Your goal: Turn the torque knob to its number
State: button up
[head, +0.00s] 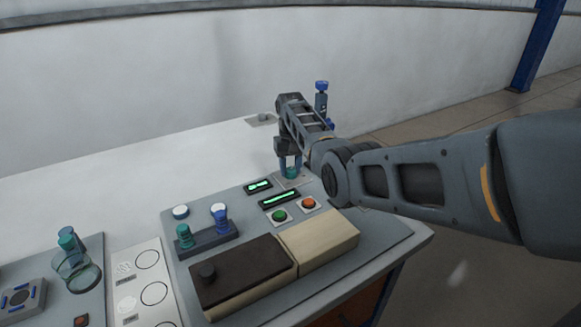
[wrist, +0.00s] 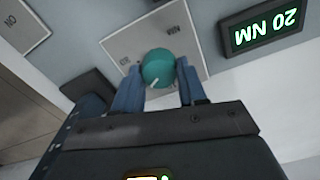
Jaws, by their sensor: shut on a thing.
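The torque knob (wrist: 158,68) is a round teal knob with a white pointer mark, on a light label plate (wrist: 126,46) with printed marks, some upside down in the wrist view. My gripper (wrist: 160,88) is shut on the knob, with one blue finger on either side of it. In the head view my gripper (head: 290,163) points down over the knob (head: 291,172) at the back of the grey panel. A display (wrist: 264,31) beside the knob reads "20 NM", upside down in the wrist view.
Two small green displays (head: 279,199) lie left of the knob. A green button (head: 279,216) and an orange button (head: 308,203) sit in front. A dark brown and cream box (head: 318,240) stands near the front edge. A holder (head: 207,240) with teal and blue pieces stands left.

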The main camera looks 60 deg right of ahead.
aim_at(291, 169)
jog(key=o, duration=1.1)
jog(key=shift+c, duration=0.2)
jog(key=shift+r, duration=3.9)
